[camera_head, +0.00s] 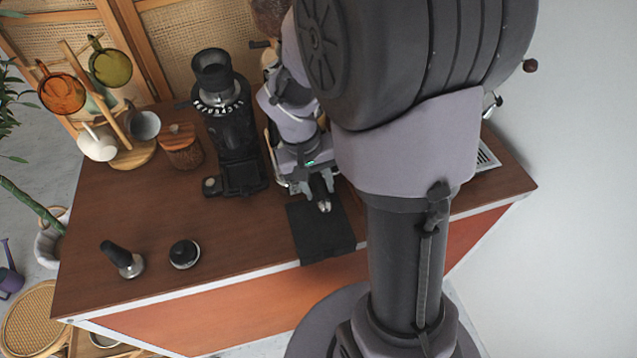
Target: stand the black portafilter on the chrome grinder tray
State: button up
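The black grinder (237,142) stands at the back of the brown counter, with a dial ring and a dark hopper on top. A flat dark tray area (242,179) is at its front base; I cannot make out any chrome on it. My gripper (323,201) is to the right of the grinder, pointing down at the back of a black mat (322,238).
A black-handled metal tamper (122,260) and a round black-topped tool (184,254) stand at the front left. A wooden-lidded jar (180,147) and a cup rack (134,153) with several cups stand behind them. The counter's left middle is clear.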

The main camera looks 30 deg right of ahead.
jog(key=shift+o, duration=1.4)
jog(key=shift+w, duration=0.1)
jog(key=a+r+p, duration=0.1)
jog(key=r+p, duration=0.2)
jog(key=r, duration=0.5)
jog(key=w+a+r+p, duration=0.1)
jog(key=r+p, duration=0.3)
jog(key=r, duration=0.5)
jog(key=shift+a+r, duration=0.15)
jog(key=shift+a, duration=0.4)
jog(key=s+a+f+t+y+b, duration=0.1)
jog(key=s+a+t+y+b, duration=0.3)
jog(key=s+a, duration=0.7)
jog(key=s+t+b, duration=0.1)
jog(key=t+b, duration=0.1)
jog(key=b, duration=0.1)
jog(key=shift+a+f+m+t+b, duration=0.2)
jog(key=shift+f+m+t+b, duration=0.1)
jog(key=shift+f+m+b, duration=0.1)
